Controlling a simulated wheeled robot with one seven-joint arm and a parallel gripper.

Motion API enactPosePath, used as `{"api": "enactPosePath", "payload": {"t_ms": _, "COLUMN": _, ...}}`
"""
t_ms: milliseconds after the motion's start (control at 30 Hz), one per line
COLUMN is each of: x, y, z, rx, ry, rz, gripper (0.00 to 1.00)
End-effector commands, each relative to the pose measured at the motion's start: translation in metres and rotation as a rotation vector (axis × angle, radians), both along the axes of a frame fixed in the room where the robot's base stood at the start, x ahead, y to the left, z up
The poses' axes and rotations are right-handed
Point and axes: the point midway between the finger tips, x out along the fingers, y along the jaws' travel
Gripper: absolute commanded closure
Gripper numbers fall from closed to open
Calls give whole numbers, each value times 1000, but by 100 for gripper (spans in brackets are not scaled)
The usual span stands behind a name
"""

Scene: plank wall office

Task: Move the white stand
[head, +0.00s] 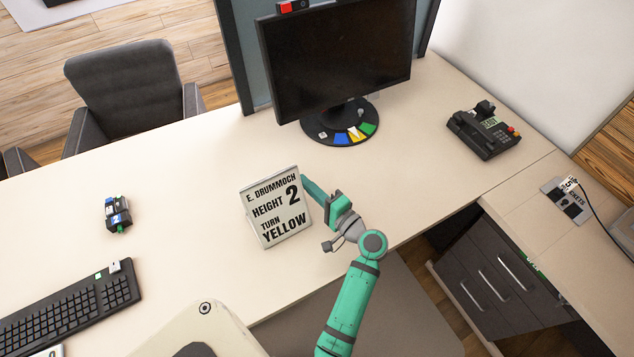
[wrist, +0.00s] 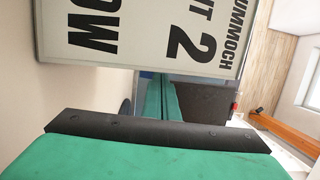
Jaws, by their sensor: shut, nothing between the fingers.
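The white stand (head: 276,207) is a tilted sign card standing on the desk, reading "E. DRUMMOCH HEIGHT 2 TURN YELLOW". It also fills the top of the wrist view (wrist: 150,40), turned sideways. My gripper (head: 309,187) is at the stand's right edge, with its teal fingers reaching close beside that edge. In the wrist view the fingers (wrist: 165,97) are together and empty, with the sign's edge just above them. I cannot tell whether they touch the stand.
A monitor (head: 338,60) on a round base with coloured patches (head: 341,122) stands behind. A phone (head: 483,130) is at right, a small dark device (head: 117,214) and a keyboard (head: 70,310) at left. The pale desk (head: 190,190) is clear left of the stand.

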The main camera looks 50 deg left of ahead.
Motion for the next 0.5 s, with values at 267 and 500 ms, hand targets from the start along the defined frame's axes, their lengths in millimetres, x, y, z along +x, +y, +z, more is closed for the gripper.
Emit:
{"api": "enactPosePath", "payload": {"t_ms": 267, "x": -5, "y": 1, "z": 0, "rx": 0, "ry": 0, "rz": 1, "gripper": 100}}
{"api": "enactPosePath", "payload": {"t_ms": 500, "x": -9, "y": 3, "z": -1, "rx": -1, "ry": 1, "rz": 1, "gripper": 100}}
